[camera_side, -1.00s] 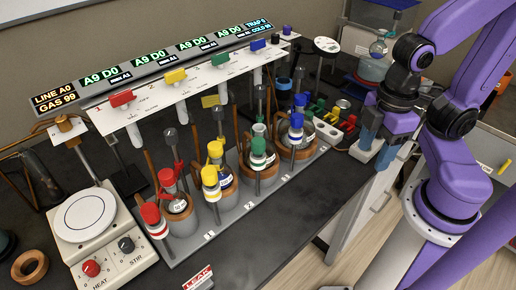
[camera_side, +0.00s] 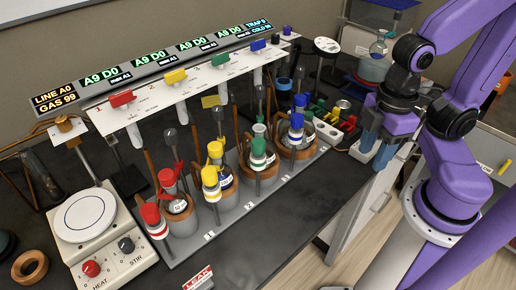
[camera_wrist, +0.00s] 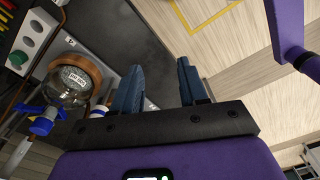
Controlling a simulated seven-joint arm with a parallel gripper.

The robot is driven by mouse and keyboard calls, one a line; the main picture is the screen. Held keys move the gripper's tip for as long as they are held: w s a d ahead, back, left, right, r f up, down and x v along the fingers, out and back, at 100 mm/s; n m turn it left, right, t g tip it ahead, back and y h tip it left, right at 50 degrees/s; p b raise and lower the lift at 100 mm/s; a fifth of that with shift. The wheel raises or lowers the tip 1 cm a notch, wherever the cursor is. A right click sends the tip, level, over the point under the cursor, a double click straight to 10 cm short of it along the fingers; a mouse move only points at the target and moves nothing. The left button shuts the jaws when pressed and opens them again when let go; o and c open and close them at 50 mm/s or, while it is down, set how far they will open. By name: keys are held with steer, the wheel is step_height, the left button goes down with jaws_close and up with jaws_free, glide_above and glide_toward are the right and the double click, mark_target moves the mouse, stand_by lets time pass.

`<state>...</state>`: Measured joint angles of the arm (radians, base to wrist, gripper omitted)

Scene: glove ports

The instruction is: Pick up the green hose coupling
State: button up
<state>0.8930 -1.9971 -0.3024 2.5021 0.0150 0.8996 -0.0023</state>
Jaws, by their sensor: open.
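My gripper (camera_side: 375,156) is open and empty at the right end of the bench in the side view. In the wrist view its two dark blue fingers (camera_wrist: 156,68) stand apart with bench edge and floor between them. Green pieces (camera_side: 317,106) lie among red and yellow ones left of my gripper, apart from it. A green-capped fitting (camera_side: 258,148) also stands at the third flask. I cannot tell which green piece is the hose coupling. The wrist view shows a green piece (camera_wrist: 17,58) in a white holed block at the upper left.
A white holed block (camera_side: 328,131) lies between the flasks and my gripper. Flasks with red, yellow, green and blue caps stand in a row under the valve panel (camera_side: 195,82). A hotplate (camera_side: 84,215) is at the left. The front bench strip (camera_side: 290,225) is mostly clear.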

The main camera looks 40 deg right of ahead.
steer(key=s+a+r+m+t+y, duration=0.15)
steer(key=a+y, duration=0.35)
steer(key=a, duration=0.6)
steer(key=s+a+r+m+y, duration=0.15)
steer(key=a+y, duration=0.25)
steer(key=a, duration=0.7)
steer(key=m+t+h, duration=0.8)
steer(key=t, duration=0.4)
glide_toward(256, 150)
steer(key=d+x, duration=0.1)
steer(key=x, duration=1.1)
steer(key=shift+w+f, duration=0.25)
steer(key=shift+w, duration=0.05)
steer(key=shift+d, duration=0.1)
steer(key=c, duration=0.7)
